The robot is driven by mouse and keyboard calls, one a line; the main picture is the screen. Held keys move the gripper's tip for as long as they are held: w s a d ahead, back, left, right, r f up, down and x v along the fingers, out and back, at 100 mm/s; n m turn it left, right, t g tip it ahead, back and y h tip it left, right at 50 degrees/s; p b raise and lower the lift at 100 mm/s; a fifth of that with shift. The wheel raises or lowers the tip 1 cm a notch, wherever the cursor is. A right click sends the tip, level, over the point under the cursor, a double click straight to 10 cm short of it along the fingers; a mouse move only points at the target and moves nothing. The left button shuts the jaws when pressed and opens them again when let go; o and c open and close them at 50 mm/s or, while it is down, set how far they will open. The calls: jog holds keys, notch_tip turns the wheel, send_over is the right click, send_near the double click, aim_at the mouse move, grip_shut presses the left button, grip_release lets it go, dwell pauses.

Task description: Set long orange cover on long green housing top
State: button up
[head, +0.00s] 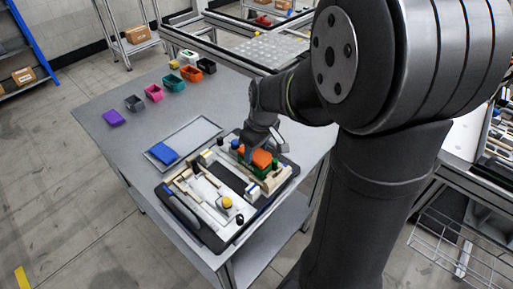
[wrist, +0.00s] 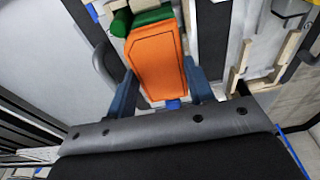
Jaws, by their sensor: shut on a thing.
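The long orange cover (head: 262,158) is between the fingers of my gripper (head: 258,150), over the right back part of the pallet fixture. In the wrist view the orange cover (wrist: 154,62) fills the space between the two blue-grey fingers of my gripper (wrist: 160,75), which are shut on its sides. Green parts of the long housing (head: 270,172) show just below and beside the cover in the head view. Green also shows past the cover's far end in the wrist view (wrist: 150,17). Most of the housing is hidden. I cannot tell whether cover and housing touch.
The black-edged fixture board (head: 178,208) holds pale blocks and a yellow-topped peg (head: 226,202). A grey tray (head: 196,134) with a blue piece (head: 163,153) lies behind it. Several coloured bins stand at the table's back left.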

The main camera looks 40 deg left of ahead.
aim_at(263, 158)
jog(key=shift+f, duration=0.35)
dwell(0.3)
jog(key=o, duration=1)
jog(key=shift+o, duration=0.2)
notch_tip(263, 158, up, 17)
jog(key=d, duration=0.2)
jog(key=shift+d, duration=0.3)
jog(key=a+f, duration=0.1)
jog(key=f, duration=1)
jog(key=a+f, duration=0.1)
jog(key=f, duration=0.5)
jog(key=shift+a, duration=0.3)
